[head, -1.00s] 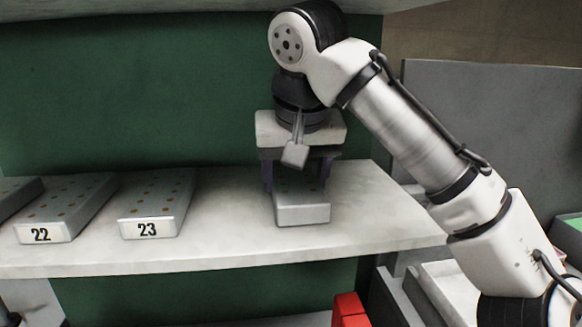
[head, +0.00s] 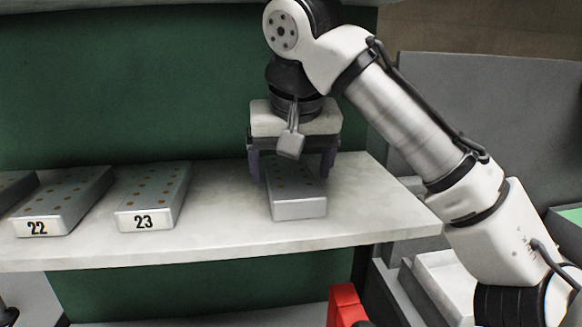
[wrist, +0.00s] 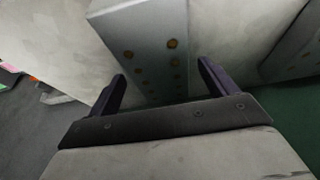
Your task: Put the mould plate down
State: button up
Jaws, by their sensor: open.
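A grey mould plate (head: 297,203) with small brass-coloured dots on top lies flat on the pale shelf (head: 220,225), towards its right end. Its front face shows no number. My gripper (head: 292,170) is above the rear part of this plate, with its two dark fingers apart on either side of it. In the wrist view the plate (wrist: 150,50) runs between the open fingers (wrist: 160,85), with a visible gap at each finger. The gripper's body hides part of the plate's far end.
Plates marked 22 (head: 62,205) and 23 (head: 152,200) lie to the left on the same shelf. A green panel (head: 130,80) closes the back. The shelf between plate 23 and the unnumbered plate is clear. A red object (head: 346,305) stands below the shelf edge.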

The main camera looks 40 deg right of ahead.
jog(key=s+a, duration=0.1)
jog(key=s, duration=0.2)
jog(key=s+a, duration=0.2)
jog(key=s, duration=0.1)
jog(key=s+a, duration=0.1)
jog(key=s, duration=0.3)
jog(key=shift+a+r, duration=0.4)
jog(key=shift+s+a, duration=0.35)
jog(key=shift+s, duration=0.25)
